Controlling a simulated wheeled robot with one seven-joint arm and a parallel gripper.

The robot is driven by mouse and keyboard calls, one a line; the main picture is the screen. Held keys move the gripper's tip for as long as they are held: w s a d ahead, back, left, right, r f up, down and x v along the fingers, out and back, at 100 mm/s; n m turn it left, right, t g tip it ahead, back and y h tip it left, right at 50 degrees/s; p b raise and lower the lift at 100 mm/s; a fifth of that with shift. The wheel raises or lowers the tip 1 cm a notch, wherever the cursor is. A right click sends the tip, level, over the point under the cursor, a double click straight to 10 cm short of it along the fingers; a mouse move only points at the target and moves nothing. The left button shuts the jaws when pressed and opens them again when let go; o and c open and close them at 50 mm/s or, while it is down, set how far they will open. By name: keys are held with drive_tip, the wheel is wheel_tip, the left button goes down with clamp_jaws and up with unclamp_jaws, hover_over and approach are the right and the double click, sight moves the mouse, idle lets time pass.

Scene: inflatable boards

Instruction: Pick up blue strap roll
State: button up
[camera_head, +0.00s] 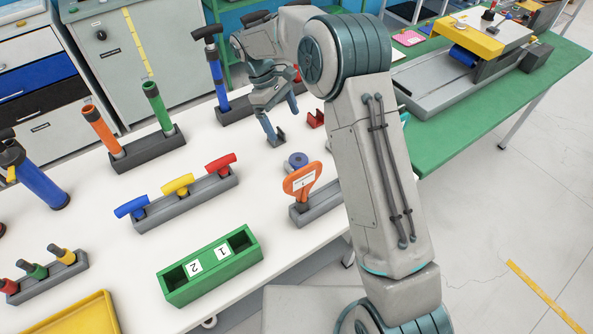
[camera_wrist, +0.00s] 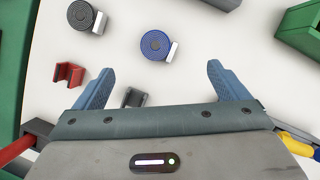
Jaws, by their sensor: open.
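The blue strap roll (camera_wrist: 155,44), a coiled disc with a pale end tab, lies flat on the white table. In the wrist view it is just beyond and between the fingertips of my gripper (camera_wrist: 160,69). The fingers are spread wide with nothing between them, and they do not touch the roll. In the head view the roll (camera_head: 297,159) is partly covered by an orange paddle-shaped piece. There my gripper (camera_head: 281,124) is over the table, farther back than the roll.
A black strap roll (camera_wrist: 81,15), a red bracket (camera_wrist: 68,75) and a dark bracket (camera_wrist: 134,98) lie near the blue roll. The orange piece (camera_head: 303,181) stands in a grey holder. A green box (camera_head: 211,270) and a rack of coloured handles (camera_head: 187,207) are to the left.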

wheel_tip(320, 180, down, 3)
drive_tip(key=b, duration=0.2)
drive_tip(key=p, duration=0.2)
hover_over(297, 161)
drive_tip(key=a, duration=0.1)
drive_tip(key=f, duration=0.7)
drive_tip(key=shift+w+a+f, duration=0.2)
drive_tip(key=shift+w, duration=0.1)
drive_tip(key=shift+p+x, duration=0.75)
drive_tip(key=shift+x, duration=2.1)
drive_tip(key=shift+w+a, duration=0.2)
drive_tip(key=c, duration=1.1)
